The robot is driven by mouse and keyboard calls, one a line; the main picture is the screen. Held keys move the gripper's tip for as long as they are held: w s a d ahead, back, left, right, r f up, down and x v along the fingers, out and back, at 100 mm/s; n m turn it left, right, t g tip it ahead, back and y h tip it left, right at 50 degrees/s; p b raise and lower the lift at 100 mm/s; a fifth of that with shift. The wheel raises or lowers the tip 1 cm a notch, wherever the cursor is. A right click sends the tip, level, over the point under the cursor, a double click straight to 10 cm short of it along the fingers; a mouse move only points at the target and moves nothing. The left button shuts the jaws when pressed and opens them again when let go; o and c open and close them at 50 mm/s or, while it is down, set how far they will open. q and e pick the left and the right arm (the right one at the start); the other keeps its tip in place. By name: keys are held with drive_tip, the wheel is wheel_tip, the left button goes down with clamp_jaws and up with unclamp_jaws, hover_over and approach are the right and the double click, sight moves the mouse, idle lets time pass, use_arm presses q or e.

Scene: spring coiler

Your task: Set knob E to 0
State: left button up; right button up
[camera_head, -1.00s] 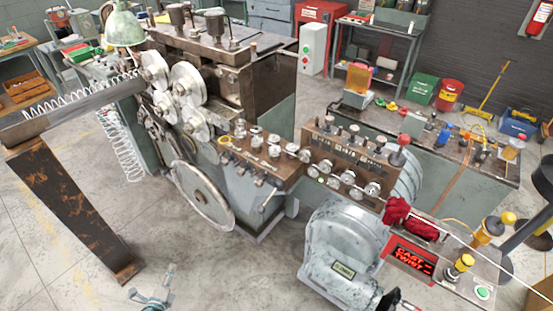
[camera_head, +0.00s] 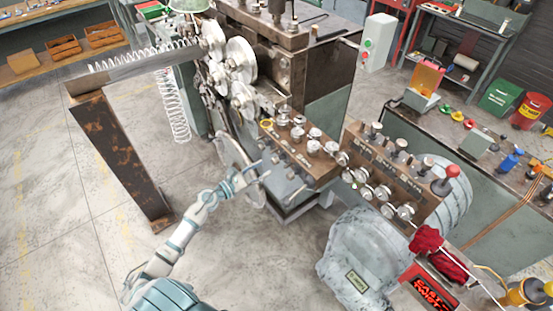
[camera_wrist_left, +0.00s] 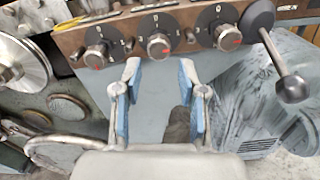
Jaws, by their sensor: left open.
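My left gripper (camera_head: 250,174) reaches in from the lower left to just in front of the coiler's brown control panel. In the left wrist view the left gripper (camera_wrist_left: 160,78) is open, its blue-padded fingers apart with nothing between them. Above the fingertips, three silver knobs with red marks line the panel face: a left knob (camera_wrist_left: 95,58), a middle knob (camera_wrist_left: 158,46) and a right knob (camera_wrist_left: 228,38). The gripper is below the middle knob and not around it. I cannot read which one is knob E. My right gripper is not in view.
A black ball-ended lever (camera_wrist_left: 291,88) sticks out right of the knobs. A large handwheel (camera_head: 240,170) is left of the panel. A second knob panel (camera_head: 385,170) and a grey motor housing (camera_head: 355,255) stand to the right. Open floor lies at lower left.

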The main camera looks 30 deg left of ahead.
sight(273, 163)
use_arm(q)
drive_tip(key=p+x, duration=0.1)
drive_tip(key=x, duration=0.5)
drive_tip(key=shift+r, duration=0.15)
drive_tip(key=shift+w+a+f, duration=0.1)
drive_tip(key=shift+w+f, duration=0.1)
drive_tip(key=shift+w, duration=0.35)
drive_tip(key=shift+r, duration=0.1)
clamp_jaws()
